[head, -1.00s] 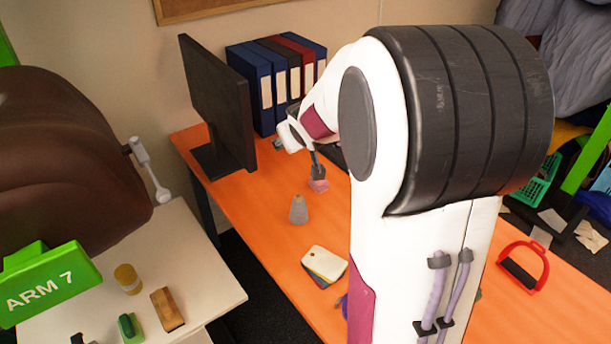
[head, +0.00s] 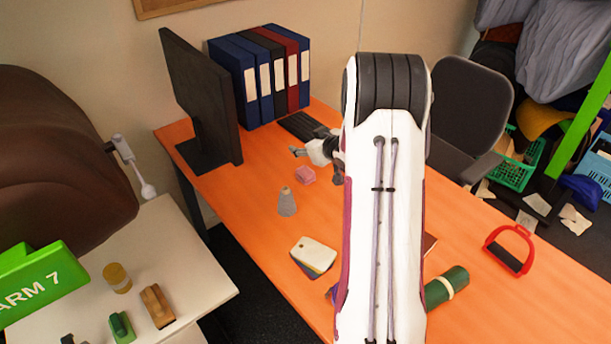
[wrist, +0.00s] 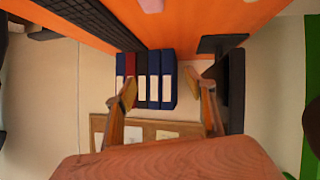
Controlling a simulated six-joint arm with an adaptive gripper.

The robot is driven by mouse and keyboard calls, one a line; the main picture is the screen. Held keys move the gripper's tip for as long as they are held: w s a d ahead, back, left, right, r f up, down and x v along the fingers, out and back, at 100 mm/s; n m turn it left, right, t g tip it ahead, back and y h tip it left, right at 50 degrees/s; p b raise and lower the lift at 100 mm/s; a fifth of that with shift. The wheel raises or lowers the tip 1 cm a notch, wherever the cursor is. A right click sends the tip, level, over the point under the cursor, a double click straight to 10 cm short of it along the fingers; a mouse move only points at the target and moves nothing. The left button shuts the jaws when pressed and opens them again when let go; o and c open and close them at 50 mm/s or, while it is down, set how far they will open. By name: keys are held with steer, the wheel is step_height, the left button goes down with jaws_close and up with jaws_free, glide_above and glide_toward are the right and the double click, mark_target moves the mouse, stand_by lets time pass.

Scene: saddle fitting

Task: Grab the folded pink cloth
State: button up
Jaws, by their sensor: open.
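The folded pink cloth (head: 305,175) lies on the orange desk (head: 255,215), behind the grey cone. It also shows in the wrist view as a pink patch (wrist: 151,5), cut off by the top edge. My gripper (head: 297,151) is open and empty, just above and behind the cloth in the head view, with its fingers pointing left. In the wrist view my two fingers (wrist: 160,87) are spread apart, facing the binders and wall, and the cloth is not between them.
A grey cone (head: 287,202) stands in front of the cloth. A black monitor (head: 205,105) is to its left, with upright binders (head: 262,80) and a keyboard (head: 303,126) behind. Stacked cards (head: 313,257) lie nearer. Bare desk lies between cloth and monitor.

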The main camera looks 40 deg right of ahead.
steer(key=t+y, duration=0.2)
glide_toward(308, 173)
steer(key=w, duration=0.1)
steer(key=w+d, duration=0.1)
steer(key=shift+w+d, duration=0.1)
steer(key=shift+w, duration=0.3)
steer(key=shift+s+f+y, duration=0.25)
steer(key=shift+f+y, duration=0.15)
steer(key=shift+f, duration=0.05)
steer(key=shift+w, duration=0.1)
steer(key=shift+x, duration=1.25)
steer(key=shift+x, duration=2.55)
steer(key=shift+a, duration=0.2)
steer(key=c, duration=1.2)
